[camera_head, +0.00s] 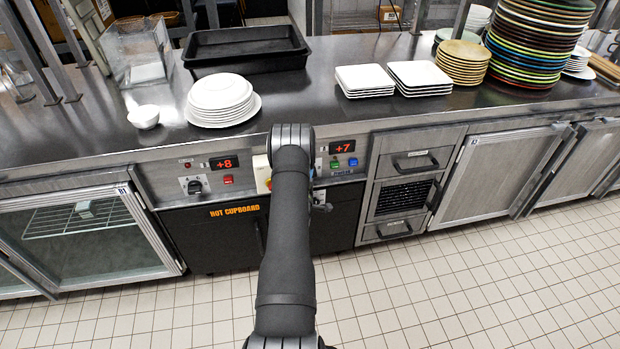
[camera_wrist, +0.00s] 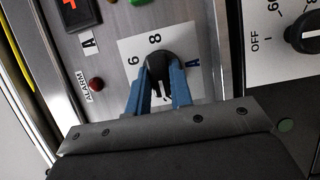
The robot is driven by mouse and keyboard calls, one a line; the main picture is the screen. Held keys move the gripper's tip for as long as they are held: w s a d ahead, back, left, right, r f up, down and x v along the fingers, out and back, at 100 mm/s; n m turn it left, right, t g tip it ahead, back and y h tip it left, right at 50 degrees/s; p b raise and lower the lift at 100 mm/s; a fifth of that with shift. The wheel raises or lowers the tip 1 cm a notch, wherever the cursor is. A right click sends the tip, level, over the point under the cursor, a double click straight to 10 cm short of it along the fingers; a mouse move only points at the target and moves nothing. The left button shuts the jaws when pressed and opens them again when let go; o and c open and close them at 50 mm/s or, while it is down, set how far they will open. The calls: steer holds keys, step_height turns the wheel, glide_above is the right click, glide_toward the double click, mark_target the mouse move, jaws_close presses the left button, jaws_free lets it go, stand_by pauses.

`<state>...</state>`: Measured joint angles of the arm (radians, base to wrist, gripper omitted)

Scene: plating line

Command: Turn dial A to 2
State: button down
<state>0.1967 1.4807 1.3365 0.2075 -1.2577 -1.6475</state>
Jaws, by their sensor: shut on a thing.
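Dial A is a black knob (camera_wrist: 157,58) on a white scale plate (camera_wrist: 132,46) in the wrist view. An "A" label stands on the panel beside a red display. My gripper (camera_wrist: 160,74) has its two blue fingers shut on the knob, one on each side. I cannot read where the knob points. In the head view my arm covers the knob, in front of the panel with the +7 display (camera_head: 342,146).
Another black knob (camera_wrist: 307,32) with an OFF mark sits close by in the wrist view. A red ALARM lamp (camera_wrist: 96,84) is on the same panel. In the head view, a left panel has a +8 display (camera_head: 224,162) and its own dial (camera_head: 195,187). Plates stand on the counter above.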

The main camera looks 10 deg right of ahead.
stand_by(0.3)
steer(key=c, duration=1.3)
jaws_free()
steer(key=v, duration=1.7)
steer(key=shift+s, duration=0.2)
steer(key=shift+w, duration=0.1)
steer(key=x, duration=1.7)
steer(key=shift+w, duration=0.1)
